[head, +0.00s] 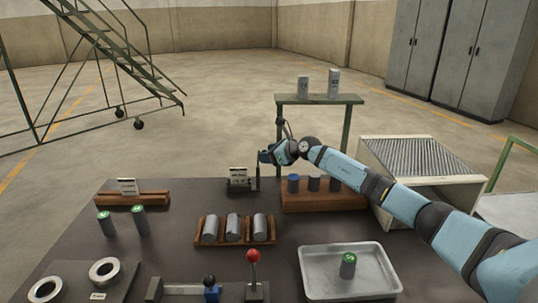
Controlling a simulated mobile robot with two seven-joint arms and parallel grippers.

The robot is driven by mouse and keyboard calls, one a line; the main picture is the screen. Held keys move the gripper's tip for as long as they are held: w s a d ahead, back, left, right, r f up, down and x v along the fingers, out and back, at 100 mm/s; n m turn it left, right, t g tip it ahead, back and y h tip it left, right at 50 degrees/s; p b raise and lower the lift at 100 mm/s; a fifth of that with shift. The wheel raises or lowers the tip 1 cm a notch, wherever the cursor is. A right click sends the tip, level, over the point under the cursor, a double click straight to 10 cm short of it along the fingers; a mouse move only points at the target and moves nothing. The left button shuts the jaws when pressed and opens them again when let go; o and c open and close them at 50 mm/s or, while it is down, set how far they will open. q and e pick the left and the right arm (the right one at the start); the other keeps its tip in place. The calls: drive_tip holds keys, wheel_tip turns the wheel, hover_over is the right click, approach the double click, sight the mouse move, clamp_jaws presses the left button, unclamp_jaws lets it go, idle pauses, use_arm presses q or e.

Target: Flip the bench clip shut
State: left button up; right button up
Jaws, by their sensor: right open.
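A small dark fixture with a white label card (238,175) stands at the back edge of the dark bench (170,230). A thin dark upright part (257,178) rises at its right side. This looks like the bench clip, but it is too small to tell its parts for sure. My right gripper (264,157) is open, just above and slightly right of the label card, by the top of the upright part. I cannot tell whether it touches it. My left gripper is not in view.
Behind my right arm is a wooden block with cylinders (293,183). In front are a wooden rack of grey billets (232,229), a red-knobbed lever (253,257), a blue knob (210,283) and a metal tray (322,284). A roller table (425,158) stands right.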

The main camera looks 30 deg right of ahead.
drive_tip(key=c, duration=0.8)
drive_tip(key=shift+r, duration=0.1)
